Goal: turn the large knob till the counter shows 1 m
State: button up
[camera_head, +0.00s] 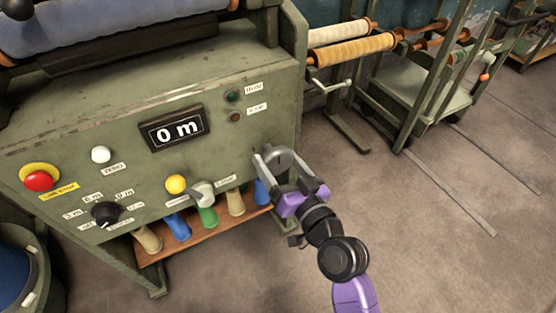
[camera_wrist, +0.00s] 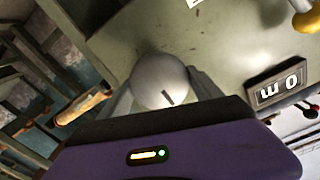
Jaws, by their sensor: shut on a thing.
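The large knob (camera_wrist: 160,78) is a round pale grey knob with a short dark mark on its face, seen close in the wrist view. My gripper (camera_head: 276,164) is at the right end of the green machine's front panel, shut on this knob, with a finger on either side. In the head view the grey knob is mostly covered by my gripper.
Several coloured spools stand on a wooden shelf (camera_head: 190,245) below. Open floor lies to the right.

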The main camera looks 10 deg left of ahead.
jog(key=m+p, duration=0.1)
jog(key=m, duration=0.5)
jog(key=shift+d+p, duration=0.1)
jog(key=shift+p, duration=0.25)
jog(key=m+p, duration=0.1)
jog(key=m, duration=0.5)
jog(key=shift+f+p, duration=0.1)
jog(key=shift+p, duration=0.25)
jog(key=shift+m, duration=0.3)
jog(key=o, duration=1.4)
jog(key=v, duration=0.7)
jog(key=shift+s+d, duration=0.25)
jog(key=shift+s, duration=0.05)
